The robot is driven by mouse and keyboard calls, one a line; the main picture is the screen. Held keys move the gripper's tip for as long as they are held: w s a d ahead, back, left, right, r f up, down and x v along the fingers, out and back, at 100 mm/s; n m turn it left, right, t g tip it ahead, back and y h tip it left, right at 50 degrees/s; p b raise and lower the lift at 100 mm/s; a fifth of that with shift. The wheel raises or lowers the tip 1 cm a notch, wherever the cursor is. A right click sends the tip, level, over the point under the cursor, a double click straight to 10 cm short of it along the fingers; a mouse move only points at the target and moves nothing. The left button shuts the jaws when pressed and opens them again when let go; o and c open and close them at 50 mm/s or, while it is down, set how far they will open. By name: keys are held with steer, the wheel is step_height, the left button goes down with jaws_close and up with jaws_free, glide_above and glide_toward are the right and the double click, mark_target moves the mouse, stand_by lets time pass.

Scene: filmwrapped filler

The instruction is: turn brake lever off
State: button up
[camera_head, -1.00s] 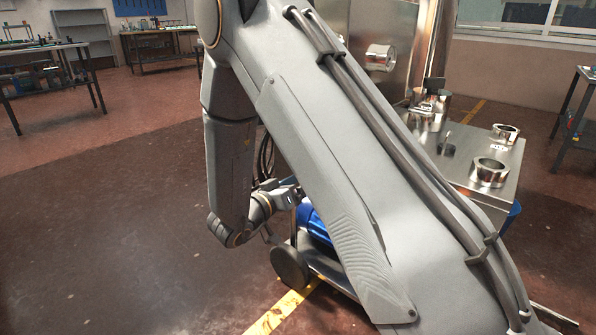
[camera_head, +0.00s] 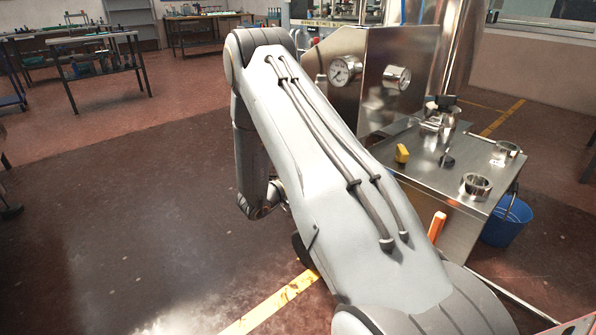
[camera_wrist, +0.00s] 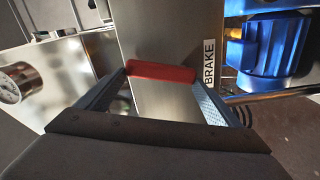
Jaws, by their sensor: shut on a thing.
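The brake lever shows a red grip (camera_wrist: 160,72) in the wrist view, in front of a steel panel (camera_wrist: 155,35). A white label reading BRAKE (camera_wrist: 208,62) is on the panel just right of it. My gripper (camera_wrist: 161,80) is shut on the red grip, one finger at each end of it. In the head view my own arm hides the gripper and the lever.
A blue motor (camera_wrist: 268,50) lies close right of the gripper. Gauges (camera_head: 345,69) sit on the steel machine. A steel table (camera_head: 455,185) holds metal rings and a yellow block (camera_head: 402,153); a blue bucket (camera_head: 508,222) stands beside it.

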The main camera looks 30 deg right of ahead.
steer(key=shift+w+a+f+n+p, duration=0.1)
steer(key=shift+w+n+p, duration=0.2)
steer(key=shift+n, duration=0.55)
steer(key=shift+w+f+n+p, duration=0.1)
steer(key=shift+w+n+p, duration=0.2)
steer(key=shift+n, duration=0.55)
steer(key=shift+w, duration=0.1)
steer(key=o, duration=1.4)
steer(key=shift+r, duration=0.1)
steer(key=shift+s+a, duration=0.2)
steer(key=shift+a, duration=1.1)
steer(key=shift+s+a, duration=0.25)
steer(key=shift+a, duration=1.05)
steer(key=shift+s+a, duration=0.2)
steer(key=shift+a, duration=1.1)
